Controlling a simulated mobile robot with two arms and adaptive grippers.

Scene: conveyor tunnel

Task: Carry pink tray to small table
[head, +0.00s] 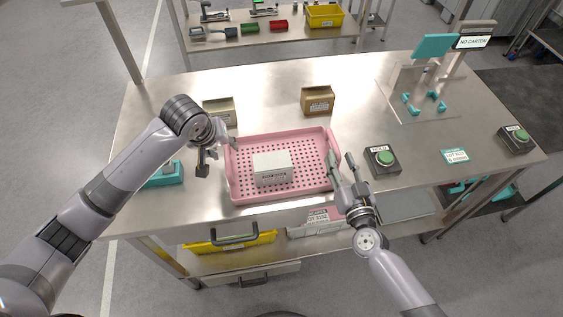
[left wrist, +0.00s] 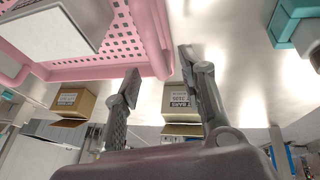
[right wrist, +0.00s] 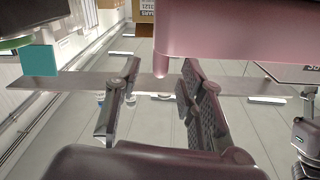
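The pink tray (head: 283,198) lies flat on the steel worktable, with perforated floor and raised end handles. A white labelled box (head: 272,168) sits inside it. My left gripper (head: 216,152) is open at the tray's left end. In the left wrist view, the pink rim (left wrist: 155,40) reaches toward the gap between its spread fingers. My right gripper (head: 342,160) is open at the tray's right handle. In the right wrist view, part of the pink handle (right wrist: 160,62) shows between the spread fingers; contact is unclear. I cannot identify the small table for certain.
Two cardboard boxes (head: 219,112) (head: 318,100) stand behind the tray. A HOLD button box (head: 382,159) is close to its right, and a teal fixture (head: 164,175) to its left. A rear bench (head: 270,38) holds bins and tools. Grey floor surrounds the worktable.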

